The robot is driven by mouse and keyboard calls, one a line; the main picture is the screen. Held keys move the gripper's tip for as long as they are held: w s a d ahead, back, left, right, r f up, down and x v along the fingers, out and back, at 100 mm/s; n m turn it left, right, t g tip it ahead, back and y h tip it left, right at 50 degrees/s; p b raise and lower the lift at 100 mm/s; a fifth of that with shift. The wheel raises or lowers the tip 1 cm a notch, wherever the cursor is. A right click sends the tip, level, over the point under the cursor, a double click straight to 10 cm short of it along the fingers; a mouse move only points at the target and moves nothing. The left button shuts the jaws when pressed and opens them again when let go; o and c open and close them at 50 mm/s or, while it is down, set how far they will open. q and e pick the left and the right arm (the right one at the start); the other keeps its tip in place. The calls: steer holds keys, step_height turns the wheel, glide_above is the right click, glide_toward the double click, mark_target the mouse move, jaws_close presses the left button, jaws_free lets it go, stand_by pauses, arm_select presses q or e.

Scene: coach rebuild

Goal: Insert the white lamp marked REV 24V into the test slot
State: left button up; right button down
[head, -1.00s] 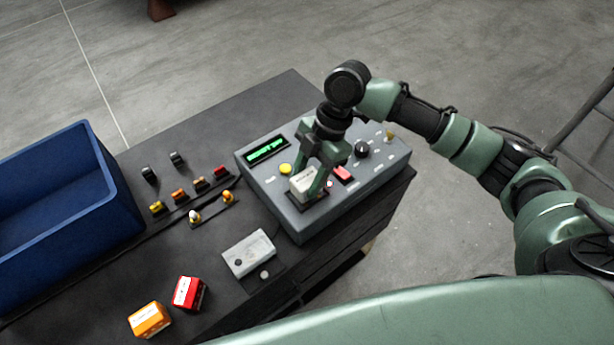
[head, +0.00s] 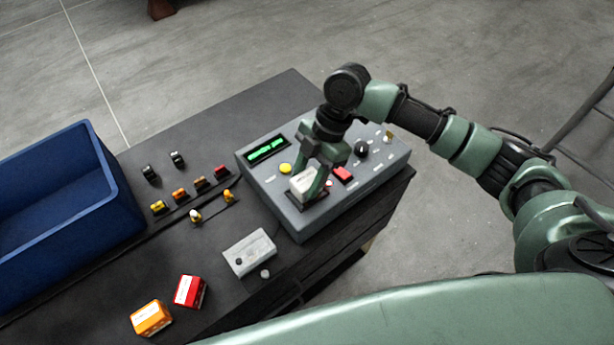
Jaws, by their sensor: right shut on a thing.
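The white lamp (head: 302,185) is a small whitish block at the front left part of the grey test box (head: 345,210). It sits at or just over the dark slot area (head: 313,204); I cannot tell how deep it is, and its marking is too small to read. My right gripper (head: 311,179) reaches down from above and is shut on the white lamp. The fingers and wrist hide part of the box top behind it. My left gripper is not in view.
The box carries a green display (head: 266,149), a yellow button (head: 285,169), a red switch (head: 343,174) and a black knob (head: 361,149). A red block (head: 188,290), an orange block (head: 150,317), a light grey box (head: 249,253) and a blue bin (head: 120,185) stand to the left.

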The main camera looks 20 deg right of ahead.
steer(key=shift+f, duration=0.45)
steer(key=c, duration=1.1)
jaws_free()
steer(key=shift+r, duration=0.1)
steer(key=p+v, duration=0.9)
steer(key=v, duration=0.2)
steer(key=shift+s, duration=0.1)
